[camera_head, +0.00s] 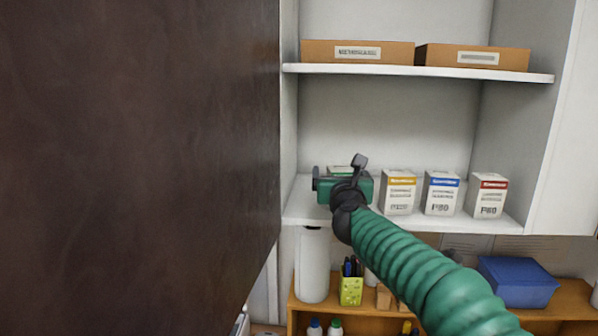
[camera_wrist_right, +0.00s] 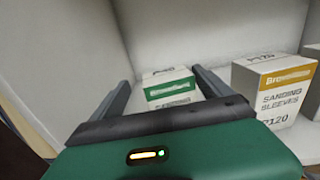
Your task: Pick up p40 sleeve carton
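A white carton with a green band (camera_wrist_right: 168,86) stands on the white shelf, ahead of and between the fingers in the right wrist view. Its grade print is hidden behind my gripper. In the head view only its top (camera_head: 340,170) shows behind my green right gripper (camera_head: 343,187). The right gripper also shows in the wrist view (camera_wrist_right: 162,82), with its two dark fingers spread apart. I cannot tell whether they touch the carton. My left gripper is out of view.
To the right stand a yellow-banded P120 carton (camera_head: 398,192), a blue-banded carton (camera_head: 440,193) and a red-banded carton (camera_head: 487,196). Brown boxes (camera_head: 358,52) sit on the upper shelf (camera_head: 420,70). A large dark panel (camera_head: 140,160) fills the left. A blue box (camera_head: 517,282) stands below.

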